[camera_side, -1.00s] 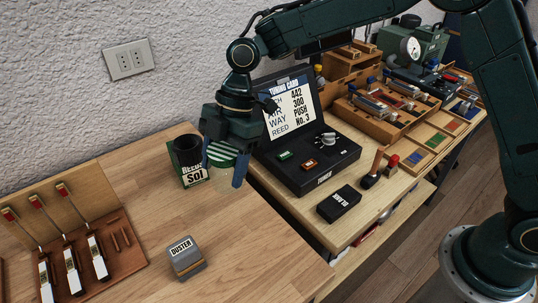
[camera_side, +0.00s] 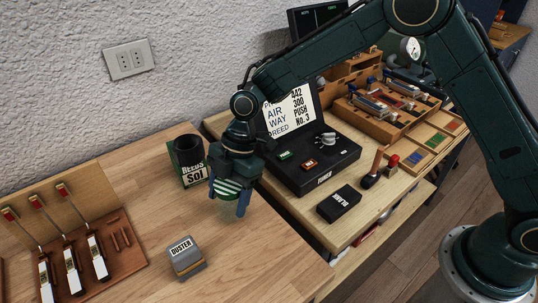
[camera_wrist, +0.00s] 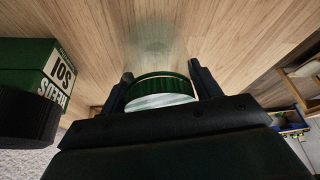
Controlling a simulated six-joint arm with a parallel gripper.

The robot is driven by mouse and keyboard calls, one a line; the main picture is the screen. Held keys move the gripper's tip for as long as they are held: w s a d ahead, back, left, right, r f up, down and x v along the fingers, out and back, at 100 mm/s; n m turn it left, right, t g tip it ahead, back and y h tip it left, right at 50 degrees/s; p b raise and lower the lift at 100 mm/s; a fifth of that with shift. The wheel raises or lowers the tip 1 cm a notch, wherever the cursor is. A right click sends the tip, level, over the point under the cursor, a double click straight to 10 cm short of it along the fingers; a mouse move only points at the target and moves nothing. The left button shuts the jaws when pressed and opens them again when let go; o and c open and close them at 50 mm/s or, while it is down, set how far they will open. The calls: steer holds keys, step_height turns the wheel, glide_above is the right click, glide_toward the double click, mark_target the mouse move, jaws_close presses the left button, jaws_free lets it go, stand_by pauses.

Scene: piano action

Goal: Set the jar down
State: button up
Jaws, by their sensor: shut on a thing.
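A clear glass jar (camera_side: 229,208) with a green-and-white striped lid (camera_side: 229,188) is held upright by my gripper (camera_side: 229,196) over the wooden desk (camera_side: 140,200). In the wrist view my gripper's two fingers (camera_wrist: 156,88) are shut on the green lid (camera_wrist: 163,85), one on each side. The jar's glass body (camera_wrist: 152,45) shows faintly beyond it against the wood. I cannot tell whether the jar's base touches the desk. My gripper is to the right of the green REEDS Sol box (camera_side: 192,175) and left of the black tuner (camera_side: 308,165).
A dark cup (camera_side: 188,151) stands at the green box. A grey duster block (camera_side: 186,258) lies in front of the jar. A black case (camera_side: 339,203) lies to the right. A wooden rack of reed tools (camera_side: 80,245) is at the left. Desk between is clear.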

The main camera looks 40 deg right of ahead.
steer(key=shift+f, duration=0.35)
steer(key=shift+f, duration=0.1)
steer(key=o, duration=1.1)
steer(key=v, duration=1.2)
steer(key=shift+d, duration=0.1)
